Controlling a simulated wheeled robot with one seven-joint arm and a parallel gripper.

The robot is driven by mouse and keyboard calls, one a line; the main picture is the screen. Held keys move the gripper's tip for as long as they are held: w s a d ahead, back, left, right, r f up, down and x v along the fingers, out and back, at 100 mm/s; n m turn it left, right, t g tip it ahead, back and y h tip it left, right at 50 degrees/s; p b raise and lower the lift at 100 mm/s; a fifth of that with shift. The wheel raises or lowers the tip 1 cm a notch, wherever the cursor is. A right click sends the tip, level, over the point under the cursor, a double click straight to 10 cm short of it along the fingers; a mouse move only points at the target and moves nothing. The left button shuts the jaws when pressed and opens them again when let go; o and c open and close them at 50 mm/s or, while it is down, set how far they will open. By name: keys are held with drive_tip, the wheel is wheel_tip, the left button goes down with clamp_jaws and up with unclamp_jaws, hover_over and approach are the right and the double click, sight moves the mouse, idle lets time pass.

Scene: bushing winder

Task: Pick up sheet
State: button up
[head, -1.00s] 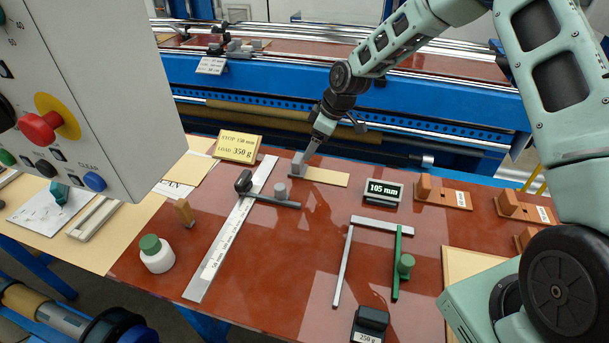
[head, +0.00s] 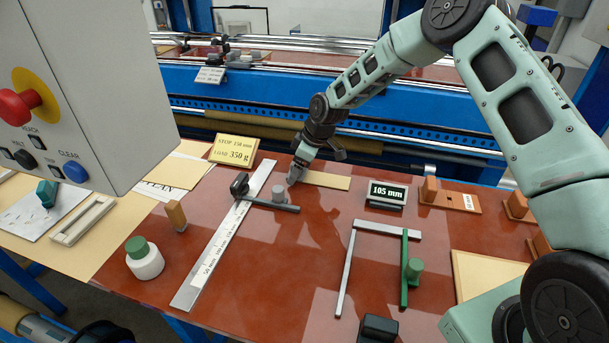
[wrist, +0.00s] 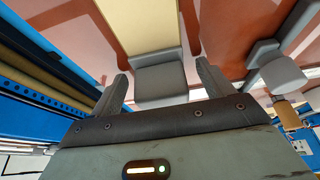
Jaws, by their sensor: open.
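A narrow tan sheet (head: 328,180) lies flat on the red-brown table. It also shows in the wrist view (wrist: 140,22), running away from a grey block (wrist: 160,80) at its near end. My gripper (head: 294,180) is low over the left end of the sheet. In the wrist view the gripper (wrist: 162,76) is open, with one finger on each side of the grey block and gaps between. In the head view the gripper mostly hides the block and that end of the sheet.
A steel ruler (head: 222,240) with a dark stop bar and grey knob (head: 278,192) lies just left of my gripper. A 105 mm display (head: 387,194) stands to the right. A metal frame with a green bar (head: 405,265) lies nearer. A blue machine (head: 400,125) runs behind the table.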

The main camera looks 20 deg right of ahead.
drive_tip(key=c, duration=1)
drive_tip(key=shift+c, duration=0.4)
drive_tip(key=shift+r, duration=0.2)
